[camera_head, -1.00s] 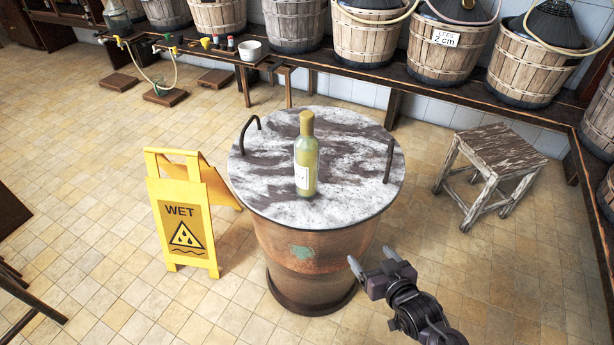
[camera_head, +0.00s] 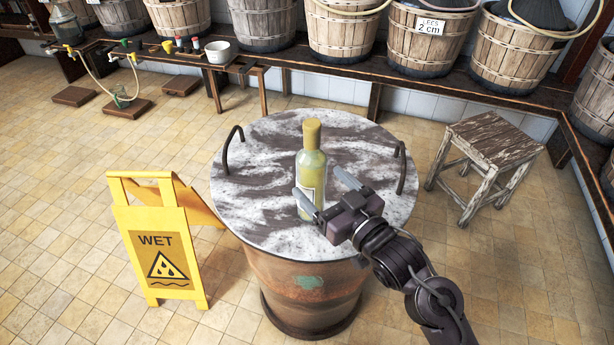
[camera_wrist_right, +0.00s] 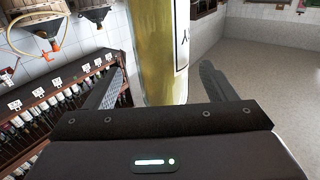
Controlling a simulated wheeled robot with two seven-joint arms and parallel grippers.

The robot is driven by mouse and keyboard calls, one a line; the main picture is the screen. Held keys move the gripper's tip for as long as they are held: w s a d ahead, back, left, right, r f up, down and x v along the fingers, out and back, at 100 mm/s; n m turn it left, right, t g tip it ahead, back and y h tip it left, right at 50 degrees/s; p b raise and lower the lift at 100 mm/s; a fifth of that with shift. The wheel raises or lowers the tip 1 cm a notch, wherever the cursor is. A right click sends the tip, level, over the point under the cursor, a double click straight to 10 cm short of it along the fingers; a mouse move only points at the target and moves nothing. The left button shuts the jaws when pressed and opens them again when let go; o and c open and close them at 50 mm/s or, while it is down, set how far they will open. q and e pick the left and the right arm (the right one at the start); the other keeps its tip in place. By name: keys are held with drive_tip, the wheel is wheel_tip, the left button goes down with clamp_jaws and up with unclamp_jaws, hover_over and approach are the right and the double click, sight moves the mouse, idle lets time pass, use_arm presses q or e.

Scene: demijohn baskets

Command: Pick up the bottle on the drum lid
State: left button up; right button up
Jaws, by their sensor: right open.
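The bottle (camera_head: 312,165) is yellowish-green with a yellow cap and a white label. It stands upright on the marbled grey-and-white drum lid (camera_head: 262,205), near its middle. My right gripper (camera_head: 322,190) is open at the bottle's lower right in the head view, its fingers pointing toward it. In the right wrist view the bottle (camera_wrist_right: 157,50) rises between the two open fingers, nearer the left one. I cannot tell whether a finger touches it. My left gripper is not in view.
Two dark handles (camera_head: 229,150) stand up from the lid's edges, one at left and one at right (camera_head: 402,168). A yellow wet-floor sign (camera_head: 160,245) stands left of the drum. A wooden stool (camera_head: 490,150) stands at right. Baskets (camera_head: 425,40) line the back bench.

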sight(306, 165)
drive_tip(key=x, duration=0.5)
drive_tip(key=shift+w+a+r, duration=0.15)
drive_tip(key=shift+w+a, duration=0.05)
drive_tip(key=shift+a, duration=0.1)
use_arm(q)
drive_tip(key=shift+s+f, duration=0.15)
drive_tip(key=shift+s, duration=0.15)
use_arm(e)
drive_tip(key=c, duration=1.4)
drive_tip(key=shift+r, duration=0.1)
drive_tip(key=shift+c, duration=0.9)
drive_tip(key=shift+r, duration=0.1)
